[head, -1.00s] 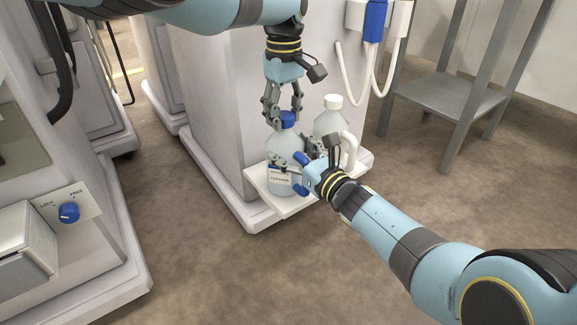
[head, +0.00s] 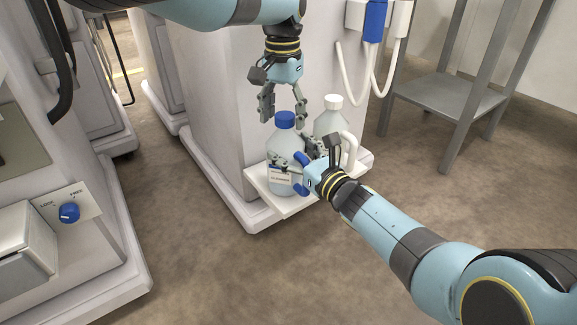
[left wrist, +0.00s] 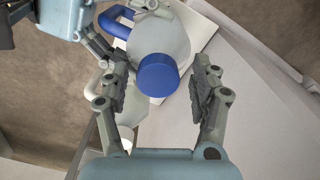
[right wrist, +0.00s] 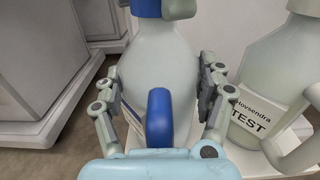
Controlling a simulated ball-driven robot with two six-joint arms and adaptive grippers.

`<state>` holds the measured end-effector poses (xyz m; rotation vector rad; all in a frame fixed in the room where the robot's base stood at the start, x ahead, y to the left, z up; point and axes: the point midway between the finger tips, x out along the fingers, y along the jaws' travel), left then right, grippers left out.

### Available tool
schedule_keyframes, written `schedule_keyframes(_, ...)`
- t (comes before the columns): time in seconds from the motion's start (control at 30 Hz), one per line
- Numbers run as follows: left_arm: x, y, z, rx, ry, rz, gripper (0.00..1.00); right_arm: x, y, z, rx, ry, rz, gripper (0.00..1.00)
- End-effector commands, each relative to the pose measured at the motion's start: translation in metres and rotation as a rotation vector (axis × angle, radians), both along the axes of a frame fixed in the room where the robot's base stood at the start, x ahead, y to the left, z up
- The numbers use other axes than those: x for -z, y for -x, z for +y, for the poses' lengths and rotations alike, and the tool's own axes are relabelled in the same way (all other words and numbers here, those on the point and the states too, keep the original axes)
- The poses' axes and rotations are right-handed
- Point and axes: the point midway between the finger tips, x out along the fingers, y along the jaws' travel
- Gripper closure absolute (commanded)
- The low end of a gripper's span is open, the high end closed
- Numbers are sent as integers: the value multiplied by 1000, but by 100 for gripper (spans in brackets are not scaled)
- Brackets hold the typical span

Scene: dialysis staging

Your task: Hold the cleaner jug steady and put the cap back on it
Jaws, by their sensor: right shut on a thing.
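The cleaner jug (head: 284,147) is a pale, translucent bottle with a blue handle, upright on a white shelf (head: 292,205). Its blue cap (head: 285,119) sits on the neck and looks level; it also shows in the left wrist view (left wrist: 157,75). My left gripper (head: 284,104) is open above the jug, its fingers (left wrist: 160,80) spread on both sides of the cap with gaps. My right gripper (head: 302,163) is shut on the jug, fingers against both sides of the body, with the blue handle (right wrist: 159,116) between them. The cap's thread is hidden.
A second jug (head: 331,121) with a white cap and a label reading TEST (right wrist: 248,122) stands close at the right on the same shelf. A white machine cabinet (head: 215,95) rises behind. A grey metal stand (head: 445,97) is at the right; open floor lies in front.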

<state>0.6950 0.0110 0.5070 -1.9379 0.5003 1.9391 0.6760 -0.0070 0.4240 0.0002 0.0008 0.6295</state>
Motion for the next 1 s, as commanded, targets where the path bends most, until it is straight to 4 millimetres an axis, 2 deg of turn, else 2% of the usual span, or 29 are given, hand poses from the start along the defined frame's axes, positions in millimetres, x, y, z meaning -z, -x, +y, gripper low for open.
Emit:
schedule_keyframes(0.27,-6,-1,-2,1,3,-3,37,0,0,1,-1,0,0,100)
schedule_keyframes(0.6,-43,0,-1,-1,1,-3,37,0,1,1,-1,-1,1,100)
schedule_keyframes(0.87,-45,0,-1,0,1,0,37,0,0,1,-1,-1,1,100)
schedule_keyframes(1.0,-49,-1,-1,34,1,-3,40,0,0,1,-1,0,0,100)
